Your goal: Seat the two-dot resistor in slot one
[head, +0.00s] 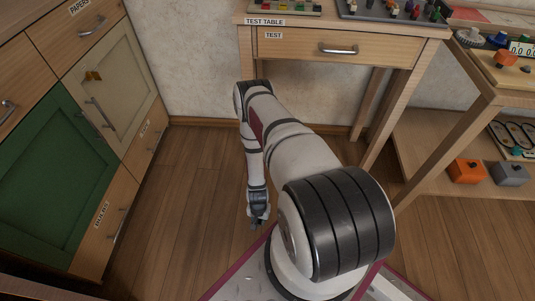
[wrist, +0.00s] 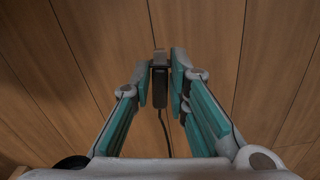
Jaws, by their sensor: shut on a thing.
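My gripper (head: 257,222) hangs low over the wooden floor in the head view, left of my arm's base and away from the test table. In the wrist view my gripper (wrist: 162,82) is shut on a small dark plug-like piece (wrist: 159,88) with a grey end and a thin dark cord trailing from it. No dots show on this piece. I cannot pick out the two-dot resistor or slot one. A board with small coloured parts (head: 283,7) and a dark tray of small parts (head: 388,12) sit on the test table, cut off by the top edge.
The test table (head: 345,31) has a drawer (head: 340,50). Cabinets with a green door (head: 55,180) stand at left. A shelf unit (head: 430,142) at right bears an orange box (head: 467,171) and a grey box (head: 509,174). Floor between is clear.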

